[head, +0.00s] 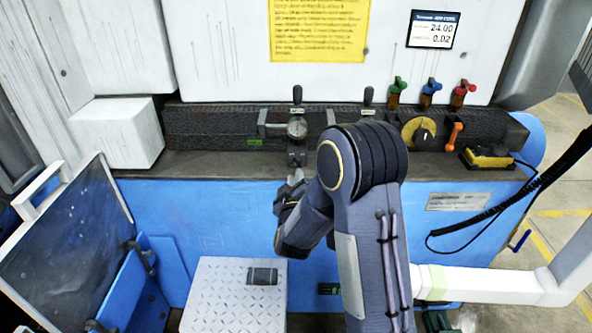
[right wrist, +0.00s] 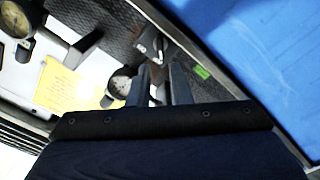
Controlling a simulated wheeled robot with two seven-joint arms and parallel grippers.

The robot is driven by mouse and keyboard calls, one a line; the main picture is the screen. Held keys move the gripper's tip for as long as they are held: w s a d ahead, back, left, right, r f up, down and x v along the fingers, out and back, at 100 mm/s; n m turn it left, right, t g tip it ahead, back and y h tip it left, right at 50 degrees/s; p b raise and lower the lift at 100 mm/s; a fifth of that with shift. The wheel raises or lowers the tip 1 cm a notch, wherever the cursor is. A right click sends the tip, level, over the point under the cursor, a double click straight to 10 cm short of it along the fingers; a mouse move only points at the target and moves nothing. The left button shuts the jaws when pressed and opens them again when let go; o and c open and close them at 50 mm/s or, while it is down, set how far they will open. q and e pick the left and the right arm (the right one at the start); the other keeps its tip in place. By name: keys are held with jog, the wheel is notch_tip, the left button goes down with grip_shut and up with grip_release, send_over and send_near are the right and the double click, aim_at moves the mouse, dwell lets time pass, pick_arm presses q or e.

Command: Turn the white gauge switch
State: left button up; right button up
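A small round gauge with a pale face (head: 297,128) sits on the dark ledge of the machine, with a short bar at its left. A pale-faced dial also shows in the right wrist view (right wrist: 122,83), just left of the fingers. My right gripper (head: 291,183) is below and in front of the gauge in the head view, pointing toward the ledge. In the right wrist view my right gripper (right wrist: 160,80) has its two fingers apart, with nothing clearly held between them. A small pale piece near the fingertips is too small to identify. My left gripper is not in view.
Green, blue and red valves (head: 429,92) stand right of the gauge, near a yellow round dial (head: 418,133) and an orange lever (head: 454,136). A white block (head: 117,132) is at the left. A checkered-plate box (head: 235,297) stands below the blue front.

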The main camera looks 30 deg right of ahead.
aim_at(295, 164)
jog(key=x, duration=0.5)
jog(key=shift+w+p, duration=0.25)
jog(key=shift+p, duration=0.05)
grip_shut()
